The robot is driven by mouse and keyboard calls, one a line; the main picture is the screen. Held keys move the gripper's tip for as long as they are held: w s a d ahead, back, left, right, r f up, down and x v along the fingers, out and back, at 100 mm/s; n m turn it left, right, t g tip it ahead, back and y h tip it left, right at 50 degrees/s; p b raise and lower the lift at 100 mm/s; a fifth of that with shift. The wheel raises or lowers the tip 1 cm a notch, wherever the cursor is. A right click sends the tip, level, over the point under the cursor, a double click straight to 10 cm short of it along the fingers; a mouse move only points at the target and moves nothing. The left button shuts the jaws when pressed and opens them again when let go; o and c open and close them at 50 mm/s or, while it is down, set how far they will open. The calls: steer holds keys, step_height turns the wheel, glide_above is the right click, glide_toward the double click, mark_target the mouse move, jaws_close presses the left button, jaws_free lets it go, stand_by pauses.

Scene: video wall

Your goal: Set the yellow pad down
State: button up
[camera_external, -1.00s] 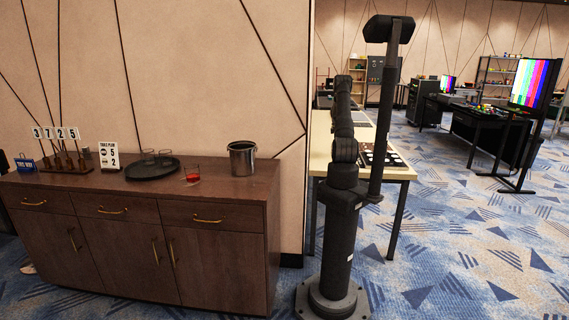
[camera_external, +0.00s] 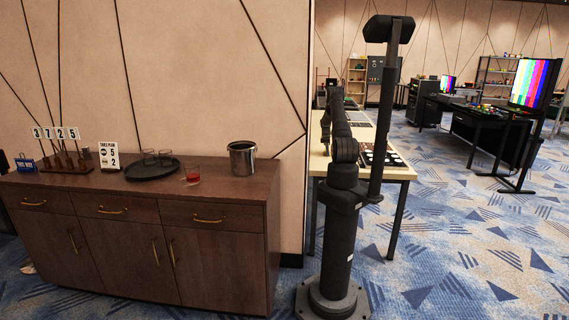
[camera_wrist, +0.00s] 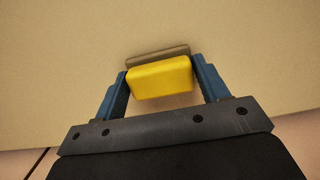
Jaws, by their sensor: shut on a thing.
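The yellow pad (camera_wrist: 160,78) is a rounded block in the wrist view, held between the two blue fingers of my gripper (camera_wrist: 162,80). A brownish-grey strip (camera_wrist: 156,54) shows just beyond the pad; I cannot tell whether it is a shadow or another thing. Behind the pad is a plain beige surface (camera_wrist: 60,60). I cannot tell whether the pad touches it. In the external view my arm reaches away over the pale table, and the gripper and pad are hidden or too small to make out.
The pale table (camera_external: 397,172) carries a dark panel with round white pieces (camera_external: 382,157) near its front and grey equipment (camera_external: 358,118) further back. A wooden sideboard (camera_external: 140,235) with a tray (camera_external: 140,175) and a metal bucket (camera_external: 242,158) stands at the left.

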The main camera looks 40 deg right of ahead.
steer(key=o, duration=1)
steer(key=shift+f, duration=0.1)
steer(key=shift+c, duration=0.2)
step_height(320, 180, up, 12)
steer(key=a, duration=0.1)
steer(key=shift+w, duration=0.45)
steer(key=f, duration=0.8)
steer(key=s+d+f, duration=0.1)
steer(key=f, duration=0.3)
steer(key=shift+f, duration=0.2)
step_height(320, 180, up, 3)
steer(key=shift+r, duration=0.75)
